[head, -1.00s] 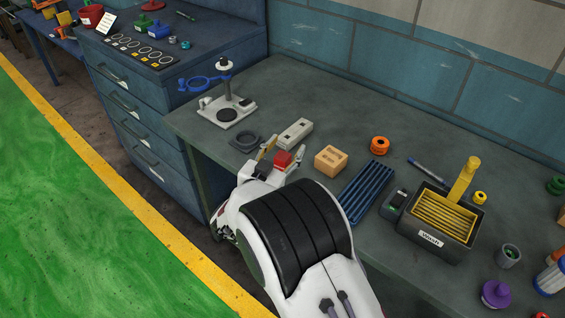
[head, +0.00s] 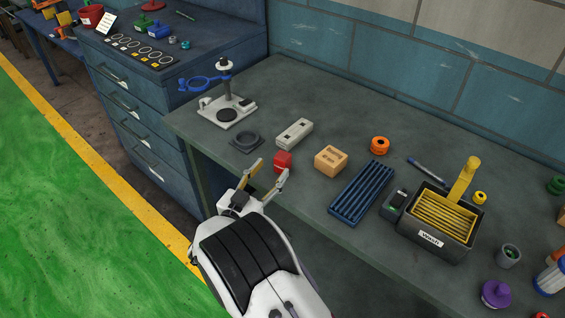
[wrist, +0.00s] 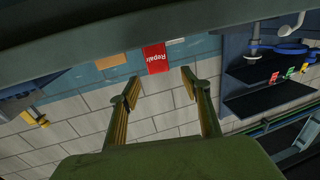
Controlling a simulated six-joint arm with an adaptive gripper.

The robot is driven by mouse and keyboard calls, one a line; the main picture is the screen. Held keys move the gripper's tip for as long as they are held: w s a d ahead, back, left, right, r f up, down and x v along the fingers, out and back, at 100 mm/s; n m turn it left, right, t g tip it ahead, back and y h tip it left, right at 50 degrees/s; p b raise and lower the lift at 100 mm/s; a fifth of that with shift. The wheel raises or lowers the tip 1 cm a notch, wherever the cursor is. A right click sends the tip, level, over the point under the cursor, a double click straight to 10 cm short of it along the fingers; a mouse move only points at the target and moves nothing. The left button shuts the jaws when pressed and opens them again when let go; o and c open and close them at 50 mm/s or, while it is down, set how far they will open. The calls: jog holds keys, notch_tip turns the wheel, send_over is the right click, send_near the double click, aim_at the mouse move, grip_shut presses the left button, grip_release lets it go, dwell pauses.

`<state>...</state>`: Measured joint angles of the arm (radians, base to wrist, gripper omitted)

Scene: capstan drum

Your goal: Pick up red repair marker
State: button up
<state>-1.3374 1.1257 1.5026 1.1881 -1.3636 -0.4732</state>
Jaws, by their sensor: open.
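The red repair marker (head: 283,160) is a small red block on the front edge of the workbench in the head view. In the wrist view its red face (wrist: 156,58) reads "Repair" and appears just beyond the fingertips, between their lines. My gripper (head: 271,172) is open and empty, with its fingers pointing toward the marker from the front edge. The open fingers also show in the wrist view (wrist: 161,81). In the head view the right fingertip is very close to the marker; I cannot tell whether it touches.
A grey block (head: 294,133) lies behind the marker and a dark ring on a square base (head: 247,140) to its left. An orange-tan block (head: 331,159) and a blue ribbed tray (head: 361,193) stand to its right. A magnifier stand (head: 228,108) is at back left.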

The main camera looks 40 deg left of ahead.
aim_at(279, 161)
jog(key=shift+w+a, duration=0.25)
jog(key=shift+w, duration=0.75)
jog(key=shift+w, duration=0.1)
jog(key=shift+w+a+f, duration=0.1)
jog(key=shift+w+a, duration=0.1)
jog(key=shift+w, duration=1.05)
jog(key=shift+w+a+f, duration=0.1)
jog(key=shift+w+a, duration=0.1)
jog(key=shift+w, duration=1.05)
jog(key=c, duration=1.2)
